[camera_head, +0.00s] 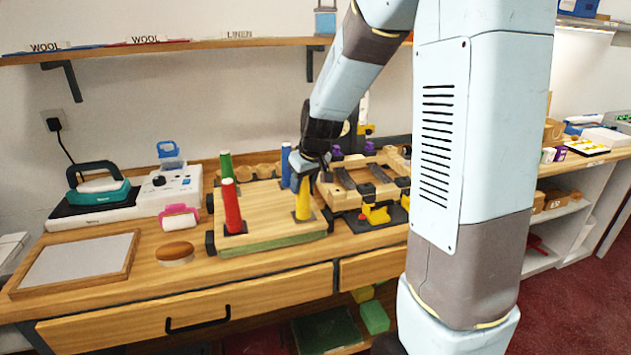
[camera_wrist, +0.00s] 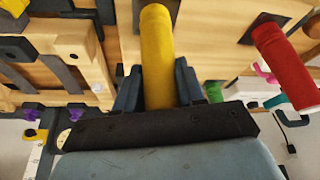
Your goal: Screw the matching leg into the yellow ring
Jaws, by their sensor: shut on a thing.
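A yellow leg (camera_head: 303,200) stands upright at the front right corner of a wooden board (camera_head: 262,208), which lies on the counter. My gripper (camera_head: 303,165) is around the upper part of this leg. In the wrist view the yellow leg (camera_wrist: 157,60) lies between my two fingers (camera_wrist: 158,88), and its far end meets the board. A red leg (camera_head: 232,205) stands at the front left corner, a green leg (camera_head: 226,165) at the back left and a blue leg (camera_head: 286,165) at the back right. The yellow ring is hidden at the leg's base.
A wooden rack (camera_head: 352,190) with dark slots stands close to the right of the board. A yellow clamp-like part (camera_head: 377,213) sits in front of it. A round wooden piece (camera_head: 175,253) and a framed panel (camera_head: 75,263) lie at the left.

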